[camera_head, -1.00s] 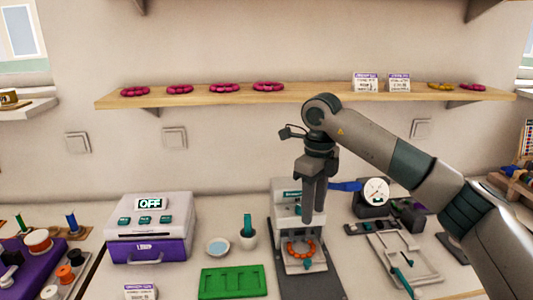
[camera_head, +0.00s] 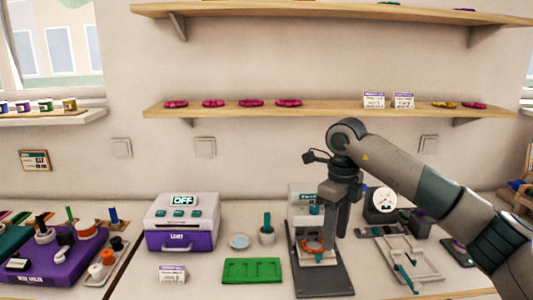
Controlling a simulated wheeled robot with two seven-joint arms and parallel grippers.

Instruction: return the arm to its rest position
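My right arm comes in from the right edge, and its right gripper (camera_head: 336,232) points down in front of the bench press (camera_head: 322,275). The fingers are seen close together, and I cannot tell whether they are open or shut. I see nothing held between them. An orange bead ring (camera_head: 313,246) lies on the press, just left of the fingertips in the picture; the gripper hides part of the press. My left arm and gripper are not in view.
A purple and white box reading OFF (camera_head: 181,222), a green tray (camera_head: 252,271) and a small dish (camera_head: 239,241) stand left of the press. A dial gauge (camera_head: 384,200) and a grey frame (camera_head: 412,260) are right. A wooden shelf (camera_head: 330,109) with bead rings runs behind.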

